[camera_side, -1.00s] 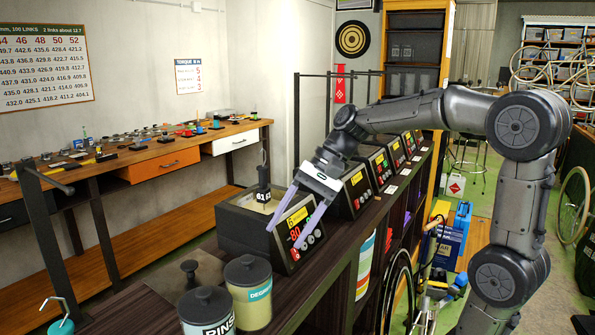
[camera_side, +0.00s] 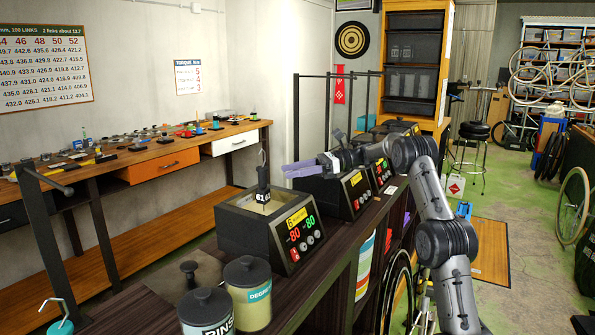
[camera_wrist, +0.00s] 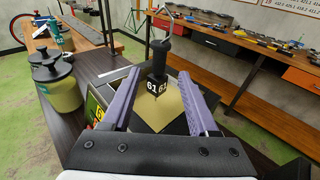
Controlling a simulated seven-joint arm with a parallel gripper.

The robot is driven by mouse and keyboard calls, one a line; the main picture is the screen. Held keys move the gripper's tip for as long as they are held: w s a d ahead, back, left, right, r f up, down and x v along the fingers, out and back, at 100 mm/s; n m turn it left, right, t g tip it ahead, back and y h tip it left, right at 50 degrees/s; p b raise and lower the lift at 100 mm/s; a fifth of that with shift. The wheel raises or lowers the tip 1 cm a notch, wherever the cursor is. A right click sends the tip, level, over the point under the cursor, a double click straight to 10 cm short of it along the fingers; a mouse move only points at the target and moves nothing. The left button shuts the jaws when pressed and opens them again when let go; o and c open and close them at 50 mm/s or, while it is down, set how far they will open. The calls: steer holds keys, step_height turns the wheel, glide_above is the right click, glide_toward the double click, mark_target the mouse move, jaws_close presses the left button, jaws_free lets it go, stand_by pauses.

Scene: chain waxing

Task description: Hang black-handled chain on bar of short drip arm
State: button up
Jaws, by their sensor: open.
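The black chain handle (camera_side: 263,183), marked 61, stands upright with a wire hook on top in the nearest wax pot (camera_side: 232,222). The chain below it is hidden in the pot. In the wrist view the handle (camera_wrist: 157,70) shows ahead, between and beyond my two purple fingers. My gripper (camera_side: 284,170) is open and empty, to the right of the handle at about its height, with its fingers pointing left. It also shows open in the wrist view (camera_wrist: 163,97). A short dark post with a bar (camera_side: 58,185) stands at the left; I cannot tell whether it is the short drip arm.
Two lidded jars, one labelled RINSE (camera_side: 207,312) and one DEGREASE (camera_side: 248,290), stand in front of the pot. More pots (camera_side: 352,190) line the counter behind it. A teal handle with a hook (camera_side: 60,326) is at the lower left. Taller dark racks (camera_side: 330,100) stand at the back.

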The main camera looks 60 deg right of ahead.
mark_target(263, 188)
steer(key=shift+x, duration=4.45)
jaws_close()
steer(key=shift+r, duration=3.15)
steer(key=shift+r, duration=0.9)
